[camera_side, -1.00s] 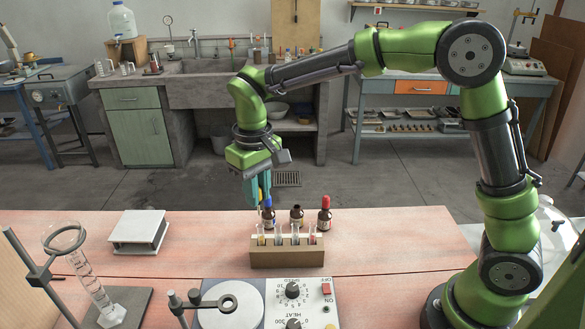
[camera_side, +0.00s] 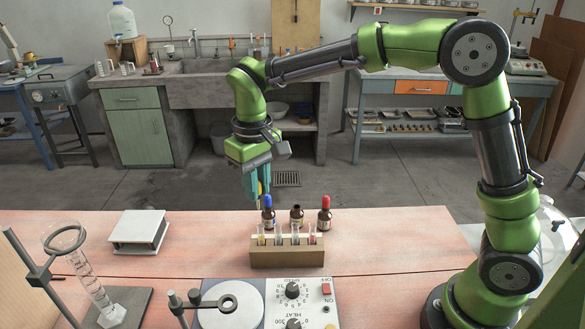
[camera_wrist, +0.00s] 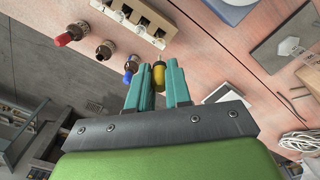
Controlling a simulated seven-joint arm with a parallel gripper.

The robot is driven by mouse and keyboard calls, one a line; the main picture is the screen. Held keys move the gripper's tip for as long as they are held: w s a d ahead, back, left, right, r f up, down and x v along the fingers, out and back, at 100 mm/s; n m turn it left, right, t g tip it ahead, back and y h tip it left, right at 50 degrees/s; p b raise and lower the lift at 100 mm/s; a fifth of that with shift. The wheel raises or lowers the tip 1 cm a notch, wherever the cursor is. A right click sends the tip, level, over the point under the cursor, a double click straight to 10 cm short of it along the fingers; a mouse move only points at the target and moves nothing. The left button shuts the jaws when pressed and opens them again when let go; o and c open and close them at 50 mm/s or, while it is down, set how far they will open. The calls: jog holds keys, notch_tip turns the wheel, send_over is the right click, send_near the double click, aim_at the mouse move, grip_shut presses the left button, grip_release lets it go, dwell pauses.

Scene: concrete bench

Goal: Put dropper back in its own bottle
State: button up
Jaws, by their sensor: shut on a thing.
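My gripper (camera_side: 257,185) is shut on a dropper with a yellow bulb, held in the air above the bench, just up and left of the bottles. In the wrist view the yellow dropper (camera_wrist: 159,75) shows between my teal fingertips (camera_wrist: 160,80). Three small brown bottles stand in a row behind the rack. The left one has a blue top (camera_side: 268,202); the right one has a red top (camera_side: 325,202). The middle brown bottle (camera_side: 297,216) has no coloured top and looks open. The dropper's lower tip is hard to make out.
A wooden rack (camera_side: 287,257) with several test tubes stands in front of the bottles. A hotplate (camera_side: 232,305) and a ring stand with a tilted cylinder (camera_side: 92,285) are nearer.

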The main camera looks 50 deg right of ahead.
jog(key=w+d+f+m, duration=0.2)
jog(key=d+f+m, duration=0.4)
jog(key=d, duration=0.7)
jog(key=shift+d+f, duration=0.3)
jog(key=shift+f, duration=0.65)
jog(key=shift+f, duration=1.05)
jog(key=shift+f, duration=1)
jog(key=o, duration=1.1)
